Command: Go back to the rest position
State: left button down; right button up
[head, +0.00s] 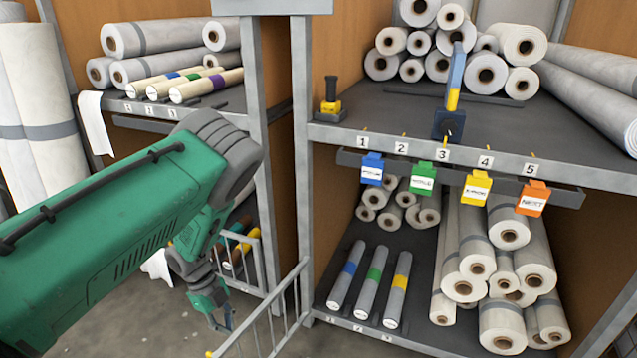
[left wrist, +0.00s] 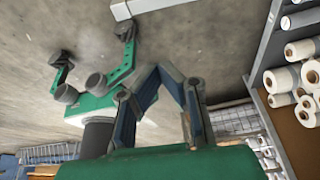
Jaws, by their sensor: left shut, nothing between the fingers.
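My left arm comes in from the left in the head view, a large green link with a grey joint. My left gripper (head: 223,318) hangs low beyond its elbow, in front of the left rack and beside a grey rail gate. It is small there and partly hidden by the arm. In the left wrist view its blue-grey fingers (left wrist: 166,70) converge at the tips, shut with nothing between them. Green parts with dark joints behind them in that view look like my own body. My right gripper is in neither view.
The grey rail gate (head: 262,325) stands close right of the left gripper. Racks with white rolls (head: 160,37) stand left and right. Colored tags (head: 422,178) hang from the right shelf's edge, above banded rolls (head: 374,282). Bare floor (head: 150,325) shows at lower left.

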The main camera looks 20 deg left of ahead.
pick_arm(q)
jog(key=s+d+n+t+p, duration=0.1)
jog(key=s+d+n+t, duration=0.4)
jog(key=d+n, duration=0.55)
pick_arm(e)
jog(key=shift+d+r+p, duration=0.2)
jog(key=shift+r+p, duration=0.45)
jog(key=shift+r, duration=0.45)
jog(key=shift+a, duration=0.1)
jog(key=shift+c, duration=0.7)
pick_arm(q)
jog(key=s+d+r+n+g+y, duration=0.1)
jog(key=s+n, duration=0.3)
jog(key=s, duration=0.4)
jog(key=s+d+r+n+g+y, duration=0.2)
jog(key=s+r+n+y, duration=0.1)
jog(key=s, duration=0.5)
jog(key=shift+s+r+n+g, duration=0.2)
jog(key=shift+n+g, duration=0.2)
jog(key=shift+n, duration=0.25)
